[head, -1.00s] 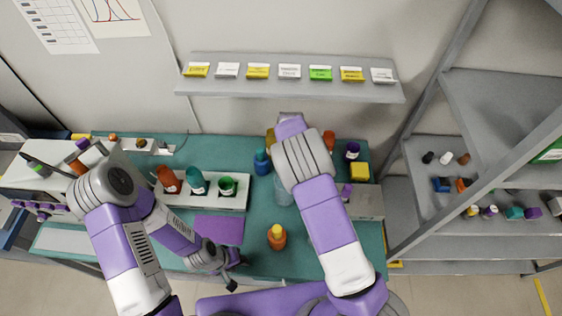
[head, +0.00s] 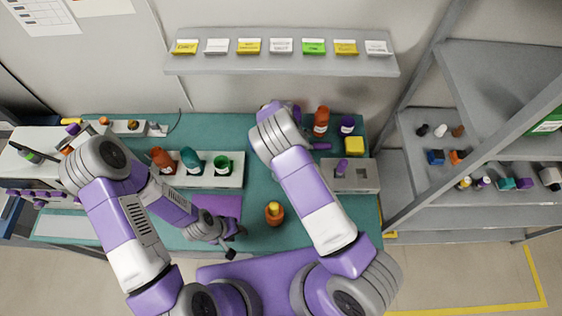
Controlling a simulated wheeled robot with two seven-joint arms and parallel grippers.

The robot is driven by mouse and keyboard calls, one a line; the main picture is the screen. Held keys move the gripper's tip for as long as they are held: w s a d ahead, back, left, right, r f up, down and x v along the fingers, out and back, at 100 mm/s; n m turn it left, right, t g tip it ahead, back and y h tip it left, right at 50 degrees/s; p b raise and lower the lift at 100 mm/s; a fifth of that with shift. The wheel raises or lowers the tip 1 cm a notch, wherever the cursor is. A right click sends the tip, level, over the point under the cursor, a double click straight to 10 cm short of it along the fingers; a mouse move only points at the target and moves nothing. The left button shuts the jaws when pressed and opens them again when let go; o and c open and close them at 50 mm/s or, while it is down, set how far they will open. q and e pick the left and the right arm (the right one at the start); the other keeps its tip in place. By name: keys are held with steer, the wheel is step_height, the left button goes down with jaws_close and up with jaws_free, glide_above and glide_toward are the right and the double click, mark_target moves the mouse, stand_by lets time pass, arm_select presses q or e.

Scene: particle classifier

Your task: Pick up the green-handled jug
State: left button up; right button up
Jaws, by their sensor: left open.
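The green-handled jug (head: 222,165) stands upright at the right end of a white rack (head: 205,182) on the teal bench, with a pale label on its front. A teal bottle (head: 191,161) and an orange-brown bottle (head: 163,161) stand left of it in the same rack. My left gripper (head: 232,243) is open and empty, low over the bench near the purple mat, in front of the jug and apart from it. My right arm reaches to the back of the bench, right of the jug.
An orange bottle with a yellow cap (head: 274,213) stands on the bench right of the purple mat (head: 222,206). A grey block (head: 367,184), a yellow box (head: 354,145) and a red-brown bottle (head: 321,122) are at the right. A wall shelf (head: 280,66) hangs behind.

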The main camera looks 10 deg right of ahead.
jaws_close()
steer(key=shift+r, duration=0.1)
stand_by(0.3)
steer(key=shift+r, duration=0.2)
